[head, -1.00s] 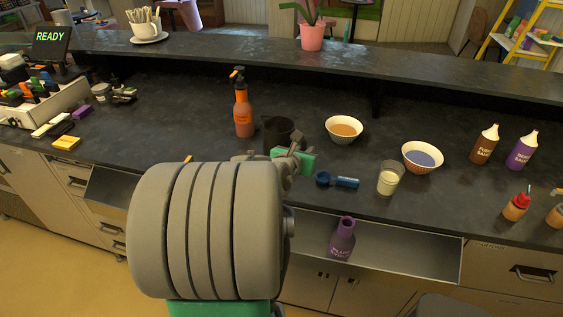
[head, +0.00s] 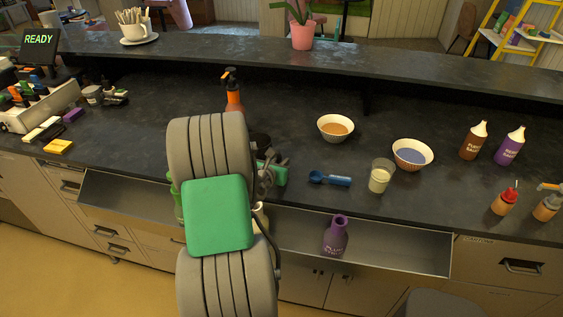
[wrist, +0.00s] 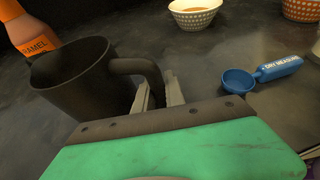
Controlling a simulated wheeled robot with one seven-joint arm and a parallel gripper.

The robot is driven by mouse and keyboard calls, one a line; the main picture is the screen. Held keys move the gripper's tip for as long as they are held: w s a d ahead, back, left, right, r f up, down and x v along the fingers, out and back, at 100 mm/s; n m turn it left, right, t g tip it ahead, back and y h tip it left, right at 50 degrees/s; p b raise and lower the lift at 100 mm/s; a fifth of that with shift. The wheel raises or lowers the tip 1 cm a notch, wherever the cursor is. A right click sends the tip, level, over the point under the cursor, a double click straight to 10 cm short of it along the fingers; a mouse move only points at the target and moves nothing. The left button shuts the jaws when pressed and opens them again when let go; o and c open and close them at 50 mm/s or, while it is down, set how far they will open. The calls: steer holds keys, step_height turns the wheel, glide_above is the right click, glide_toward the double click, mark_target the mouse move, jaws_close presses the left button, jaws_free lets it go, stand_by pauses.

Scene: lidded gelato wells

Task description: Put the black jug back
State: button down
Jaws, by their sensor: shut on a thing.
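The black jug (wrist: 75,85) is upright at the left of the wrist view, its open mouth facing up and its handle towards the right. My gripper (wrist: 160,92) is shut on that handle. I cannot tell whether the jug's base touches the counter. In the head view only a dark part of the jug (head: 262,142) shows, because my arm covers the rest. My gripper (head: 268,172) is mostly hidden there too.
An orange caramel bottle (head: 235,98) stands just behind the jug. A blue scoop (head: 330,179), a glass (head: 381,176) and two bowls (head: 335,128) (head: 412,154) are to the right. A steel trough (head: 395,246) along the front holds a purple bottle (head: 335,237).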

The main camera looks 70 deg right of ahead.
steer(key=c, duration=1.4)
jaws_free()
steer(key=shift+r, duration=0.2)
steer(key=b+v, duration=0.1)
steer(key=v, duration=1.1)
steer(key=w+a+r+m+t+y, duration=0.1)
steer(key=w+a+m+t+y, duration=0.5)
steer(key=w+a+m, duration=0.85)
steer(key=a+r+m+y, duration=0.2)
steer(key=a+y, duration=0.1)
steer(key=a, duration=1.2)
steer(key=s+a+r+m+g+y, duration=0.1)
steer(key=a+y, duration=0.3)
steer(key=a, duration=1.1)
steer(key=shift+s+a+r+m+y, duration=0.25)
steer(key=shift+r+m, duration=0.2)
steer(key=shift+r, duration=0.45)
steer(key=shift+d, duration=0.1)
